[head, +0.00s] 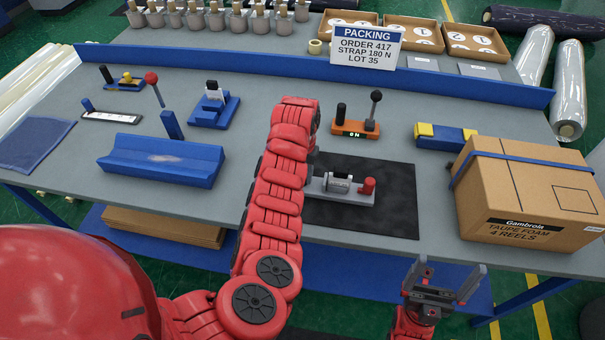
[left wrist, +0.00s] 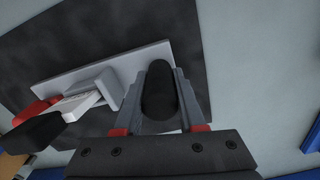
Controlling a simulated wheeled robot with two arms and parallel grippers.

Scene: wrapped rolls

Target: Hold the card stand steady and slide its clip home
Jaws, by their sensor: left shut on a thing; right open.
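The card stand (head: 352,196) lies on a black mat (head: 397,205): a long grey base with a grey block. A pale lettered piece, seemingly the clip (head: 338,183), sits at the block, with a red knob (head: 368,186) to its right. In the left wrist view the clip (left wrist: 78,106) projects from the block, with red and black parts beyond it. My left gripper (left wrist: 166,72) is shut on the stand's black post (left wrist: 158,97); my left arm hides this in the head view. My right gripper (head: 446,273) is open and empty, in front of the table edge, apart from the stand.
A cardboard box (head: 500,185) stands to the right of the mat. Behind are an orange base with levers (head: 355,128) and a yellow-and-blue block (head: 445,136). A blue cradle (head: 160,163) and blue stand (head: 214,108) are left. Mat's front right is clear.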

